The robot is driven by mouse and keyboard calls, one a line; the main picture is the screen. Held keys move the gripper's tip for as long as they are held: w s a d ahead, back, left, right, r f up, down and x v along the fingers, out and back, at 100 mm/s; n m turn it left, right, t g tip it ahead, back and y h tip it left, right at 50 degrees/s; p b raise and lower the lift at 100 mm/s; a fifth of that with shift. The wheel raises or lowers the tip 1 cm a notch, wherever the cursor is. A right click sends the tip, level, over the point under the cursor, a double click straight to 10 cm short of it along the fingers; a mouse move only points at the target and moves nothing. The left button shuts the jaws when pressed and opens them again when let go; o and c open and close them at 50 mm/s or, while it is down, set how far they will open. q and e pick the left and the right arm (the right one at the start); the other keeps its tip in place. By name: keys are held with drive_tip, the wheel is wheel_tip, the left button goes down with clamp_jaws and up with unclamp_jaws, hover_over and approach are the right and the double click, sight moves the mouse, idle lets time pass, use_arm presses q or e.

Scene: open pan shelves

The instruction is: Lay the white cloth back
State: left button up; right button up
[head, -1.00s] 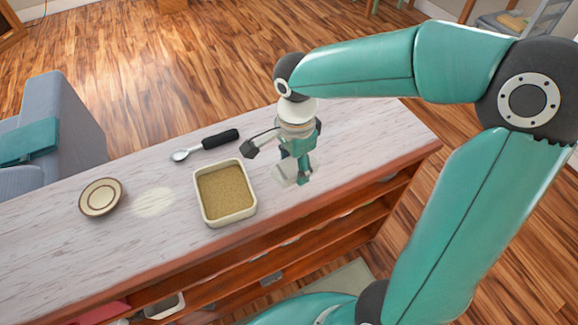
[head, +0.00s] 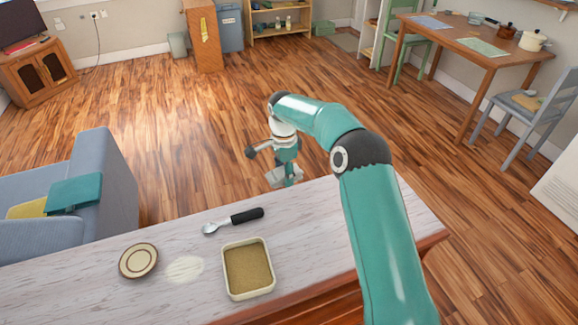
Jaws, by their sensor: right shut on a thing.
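My right gripper (head: 287,172) points down near the far edge of the counter, beyond the tray and the spoon. It is shut on a small pale piece, the white cloth (head: 277,178), which shows at its fingertips. The cloth appears clear of the counter top; its exact height is hard to tell. My left gripper is not in view.
On the pale counter (head: 310,225) stand a tray with a tan filling (head: 248,268), a black-handled spoon (head: 233,221) and a round plate (head: 138,261). A whitish patch (head: 185,269) lies between plate and tray. Counter right of the tray is clear. A blue-grey armchair (head: 105,180) stands left.

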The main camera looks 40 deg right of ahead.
sight(287, 203)
drive_tip(key=shift+s+f+p, duration=0.3)
drive_tip(key=shift+f+p, duration=0.05)
drive_tip(key=shift+f, duration=0.2)
drive_tip(key=shift+s+f+p, duration=0.25)
drive_tip(key=shift+f+p, duration=0.05)
drive_tip(key=shift+f, duration=0.2)
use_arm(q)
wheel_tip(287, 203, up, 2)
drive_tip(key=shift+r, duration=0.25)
use_arm(e)
drive_tip(key=shift+d, duration=0.1)
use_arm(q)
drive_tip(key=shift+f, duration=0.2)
use_arm(e)
drive_tip(key=shift+f, duration=0.1)
drive_tip(key=shift+f+b, duration=0.15)
drive_tip(key=shift+b, duration=0.2)
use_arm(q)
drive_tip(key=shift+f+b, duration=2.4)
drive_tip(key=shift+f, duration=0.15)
use_arm(e)
drive_tip(key=shift+f, duration=3.25)
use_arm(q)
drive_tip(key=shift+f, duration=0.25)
use_arm(e)
drive_tip(key=shift+r, duration=0.1)
